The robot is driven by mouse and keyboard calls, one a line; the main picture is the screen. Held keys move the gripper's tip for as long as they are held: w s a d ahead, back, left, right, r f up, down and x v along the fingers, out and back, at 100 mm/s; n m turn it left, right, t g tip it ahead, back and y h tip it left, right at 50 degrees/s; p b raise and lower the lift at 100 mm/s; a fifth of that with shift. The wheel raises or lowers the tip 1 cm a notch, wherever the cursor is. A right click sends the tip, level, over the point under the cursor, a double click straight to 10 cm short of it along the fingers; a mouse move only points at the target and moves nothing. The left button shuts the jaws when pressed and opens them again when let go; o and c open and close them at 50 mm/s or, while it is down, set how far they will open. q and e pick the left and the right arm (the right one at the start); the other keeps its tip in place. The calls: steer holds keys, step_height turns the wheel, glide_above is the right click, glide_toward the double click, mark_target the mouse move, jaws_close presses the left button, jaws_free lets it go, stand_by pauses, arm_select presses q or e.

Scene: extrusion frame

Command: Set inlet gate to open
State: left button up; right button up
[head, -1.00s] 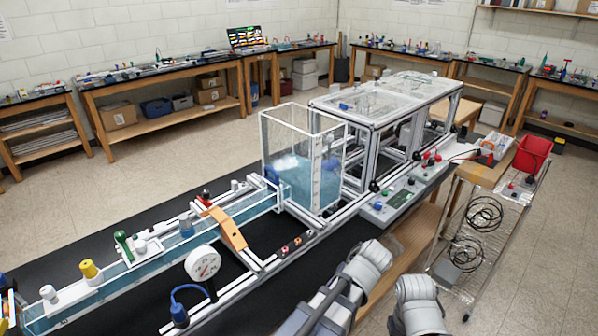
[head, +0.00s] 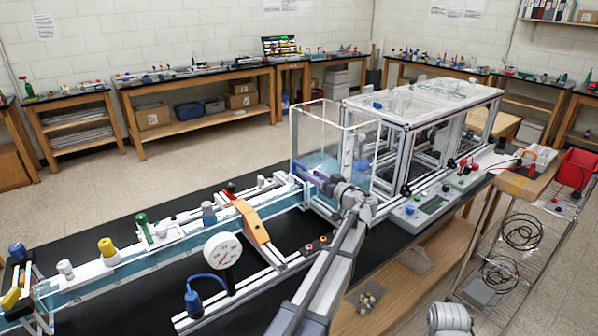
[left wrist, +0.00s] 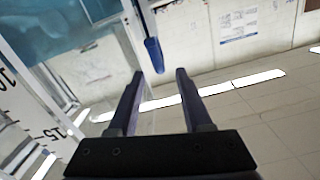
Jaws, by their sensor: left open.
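My left gripper (head: 305,178) is in front of the clear water tank (head: 305,132), where the flume channel (head: 170,243) meets it. Its fingers point left in the head view. In the left wrist view my left gripper (left wrist: 160,74) is open, with nothing between the fingers. A blue rounded handle (left wrist: 153,55) shows beyond the fingertips, nearer the left finger and apart from both as far as I can see. I cannot tell for sure whether it belongs to the inlet gate. My left arm and gripper hide part of the tank's lower corner. My right gripper is out of view.
A round gauge (head: 223,250) and an orange bridge piece (head: 252,222) stand along the channel. A grey control box (head: 425,210) sits right of the tank. A wire cart (head: 510,235) with a red bin (head: 577,168) stands at the right.

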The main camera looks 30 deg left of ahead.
mark_target(302, 167)
arm_select(q)
steer(key=shift+w+a+r, duration=0.35)
steer(key=shift+a, duration=0.15)
steer(key=x, duration=0.7)
steer(key=shift+w+a, duration=0.1)
steer(key=shift+a, duration=0.1)
jaws_close()
stand_by(1.0)
